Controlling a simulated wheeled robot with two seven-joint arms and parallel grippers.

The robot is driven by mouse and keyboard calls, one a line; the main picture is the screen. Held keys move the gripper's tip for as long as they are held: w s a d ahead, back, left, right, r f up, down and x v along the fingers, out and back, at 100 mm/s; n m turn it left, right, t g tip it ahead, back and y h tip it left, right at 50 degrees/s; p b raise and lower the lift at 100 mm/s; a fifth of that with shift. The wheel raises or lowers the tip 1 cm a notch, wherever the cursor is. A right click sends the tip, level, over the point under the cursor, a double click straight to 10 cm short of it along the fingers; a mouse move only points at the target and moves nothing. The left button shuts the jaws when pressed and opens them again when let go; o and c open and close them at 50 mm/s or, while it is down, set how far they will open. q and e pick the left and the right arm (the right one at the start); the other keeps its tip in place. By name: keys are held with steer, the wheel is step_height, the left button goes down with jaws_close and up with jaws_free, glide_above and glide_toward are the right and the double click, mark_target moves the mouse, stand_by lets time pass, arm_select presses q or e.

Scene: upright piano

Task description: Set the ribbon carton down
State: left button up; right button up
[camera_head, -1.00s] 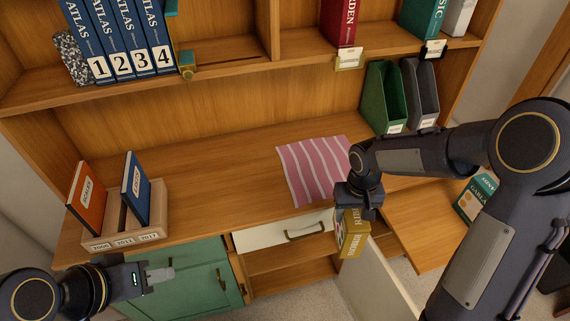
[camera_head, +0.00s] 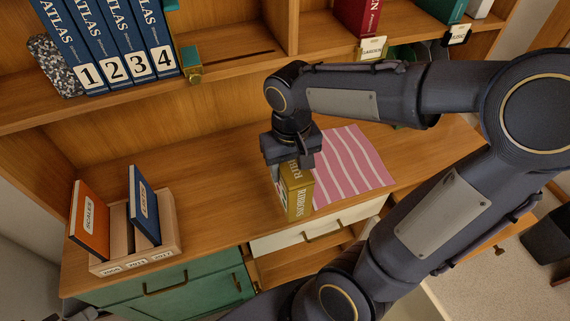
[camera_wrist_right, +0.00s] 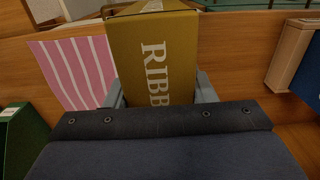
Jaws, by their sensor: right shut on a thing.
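The mustard-yellow ribbon carton (camera_head: 297,190) is upright, with white lettering on its side, just left of the pink striped cloth. My right gripper (camera_head: 292,158) is shut on its upper part from above. In the right wrist view the carton (camera_wrist_right: 154,60) fills the space between the fingers of the right gripper (camera_wrist_right: 160,92). The carton is over the desk top (camera_head: 215,200), near its front edge. I cannot tell whether its base touches the wood. Only a small grey part of my left gripper (camera_head: 82,314) shows at the bottom left edge.
The pink striped cloth (camera_head: 350,165) lies right of the carton. A wooden holder (camera_head: 165,245) with an orange and a blue book stands at the left. Bare desk lies between holder and carton. A white drawer (camera_head: 315,228) and green cabinet (camera_head: 190,285) are below. A shelf with atlases is above.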

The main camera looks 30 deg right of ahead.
steer(key=w+d+f+p, duration=0.1)
steer(key=w+d+f, duration=0.2)
steer(key=w+f, duration=0.5)
step_height(320, 180, down, 3)
steer(key=shift+d+r+p, duration=0.2)
steer(key=shift+d+p, duration=0.05)
steer(key=shift+p, duration=0.15)
steer(key=shift+f, duration=0.1)
steer(key=shift+f, duration=0.2)
steer(key=o, duration=1.2)
steer(key=shift+r, duration=0.1)
